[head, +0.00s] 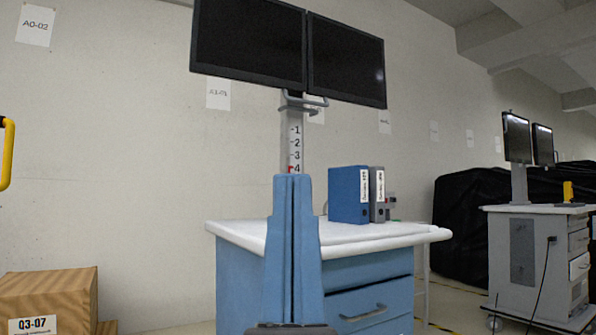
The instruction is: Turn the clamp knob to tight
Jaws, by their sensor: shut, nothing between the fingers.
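A cart (375,270) with blue sides and a white top stands in the middle. A grey post (285,145) bears a scale marked 1 to 4, with a small red mark (291,169) beside the 4. The post goes down into a blue column (292,245) at the cart's front left. Two dark monitors (250,42) sit on top of the post, with a grey handle (305,102) below them. I cannot make out a clamp knob or its setting. My gripper is not in view.
Blue and grey binders (347,195) stand on the cart top. Another monitor cart (525,250) and a black-covered shape (462,225) are at right.

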